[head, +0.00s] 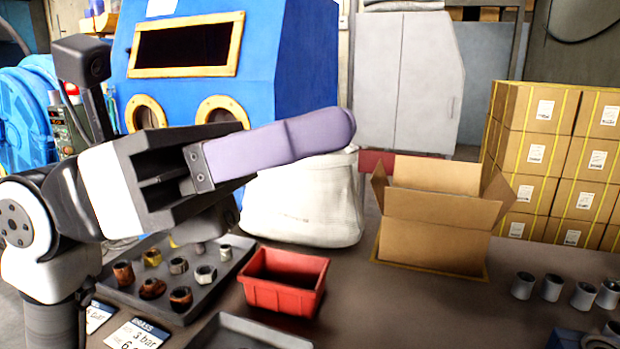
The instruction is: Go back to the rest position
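My gripper (330,132) is raised at the left of the head view, above the table, with its purple finger pointing right. Only one finger shows clearly; the other is hidden or overlapped, so its opening cannot be told. I see nothing held at the visible fingertip. My arm comes in from the left edge. Below the gripper, a dark tray (222,283) holds several rusty, brass and grey nut-like fittings (205,274). An empty-looking red bin (283,300) stands to the right of that tray, apart from the gripper.
An open cardboard box (432,232) stands on the table at right. Several grey cylinders (551,287) stand at the right front. A white sack (303,205) and a blue blasting cabinet (305,65) are behind. Stacked cartons (540,150) are at far right. Printed cards (137,334) lie at front left.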

